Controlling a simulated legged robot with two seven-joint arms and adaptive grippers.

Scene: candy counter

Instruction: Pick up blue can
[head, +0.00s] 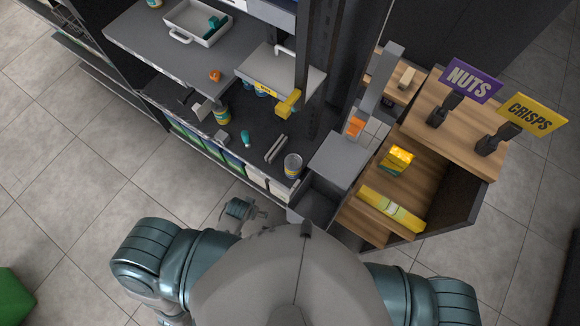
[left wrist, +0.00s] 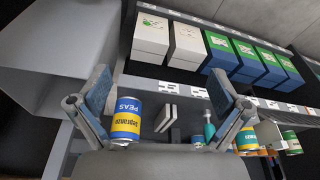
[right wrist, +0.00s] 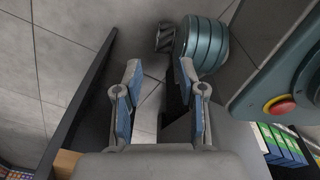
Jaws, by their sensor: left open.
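A blue can with a yellow band and the word PEAS (left wrist: 126,118) stands in the left wrist view, just right of the left finger. A can with a silvery lid (head: 293,166) stands near the front right corner of the dark shelf in the head view and seems to be the same one. My left gripper (left wrist: 162,98) is open and empty, facing the shelf; in the head view it (head: 240,210) is just in front of the shelf edge. My right gripper (right wrist: 160,72) is open and empty, over the floor, and hidden in the head view.
A yellow-labelled can (head: 222,115), a teal bottle (head: 245,139) and grey bars (head: 276,149) share the shelf. A raised tray (head: 283,72) covers its back. Blue, green and white boxes (head: 215,150) line the shelf below. A wooden bin (head: 420,170) stands right.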

